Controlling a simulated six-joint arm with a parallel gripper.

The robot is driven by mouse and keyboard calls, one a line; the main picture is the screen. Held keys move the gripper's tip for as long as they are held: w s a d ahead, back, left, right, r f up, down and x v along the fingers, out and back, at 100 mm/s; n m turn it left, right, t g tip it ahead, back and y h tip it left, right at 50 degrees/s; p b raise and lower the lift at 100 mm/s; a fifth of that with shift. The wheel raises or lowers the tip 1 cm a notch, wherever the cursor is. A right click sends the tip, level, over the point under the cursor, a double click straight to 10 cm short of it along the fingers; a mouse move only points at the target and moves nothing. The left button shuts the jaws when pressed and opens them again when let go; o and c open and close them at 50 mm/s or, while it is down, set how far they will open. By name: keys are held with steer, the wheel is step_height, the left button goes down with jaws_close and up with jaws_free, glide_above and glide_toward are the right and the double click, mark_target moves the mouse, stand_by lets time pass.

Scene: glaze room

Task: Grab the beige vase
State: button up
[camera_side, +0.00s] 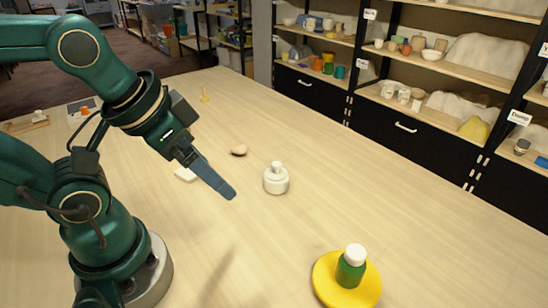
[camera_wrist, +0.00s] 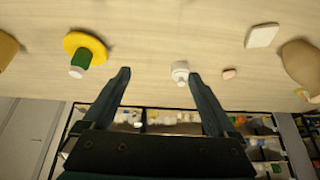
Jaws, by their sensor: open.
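A rounded beige vessel (camera_wrist: 300,62), the best match for the beige vase, lies at the right edge of the wrist view, partly cut off, with a paler top end low in that picture. I cannot make it out in the side view, where my arm may hide it. My gripper (camera_side: 230,193) points down and right above the table. Its two fingers are spread with nothing between them in the wrist view (camera_wrist: 160,73). The vessel is well to the right of the right finger there. A white jar with a knob (camera_side: 276,181) stands beyond the fingertips; the wrist view shows it by the right finger (camera_wrist: 180,70).
A yellow plate (camera_side: 323,285) holds a green bottle (camera_side: 349,271) with a white cap. A small tan lump (camera_side: 239,150) and a white block (camera_side: 186,174) lie nearby. Shelves (camera_side: 440,75) line the back. The table between jar and plate is clear.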

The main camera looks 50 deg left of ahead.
steer(key=w+a+f+m+g+y, duration=0.1)
steer(key=a+m+y, duration=0.3)
steer(key=a, duration=0.6)
steer(key=w+a+f+m+g+y, duration=0.2)
steer(key=a+m, duration=0.5)
steer(key=a, duration=0.4)
steer(key=w+a+f+m+g+y, duration=0.2)
steer(key=a+m+y, duration=0.3)
steer(key=a, duration=0.6)
steer(key=shift+w+a+g+y, duration=0.15)
steer(key=shift+w+g+y, duration=0.35)
steer(key=shift+y, duration=0.6)
steer(key=shift+a+r+m+y, duration=0.1)
steer(key=shift+a+m+y, duration=0.2)
steer(key=shift+a+m, duration=0.5)
steer(key=shift+x, duration=2.3)
steer(key=shift+w, duration=0.1)
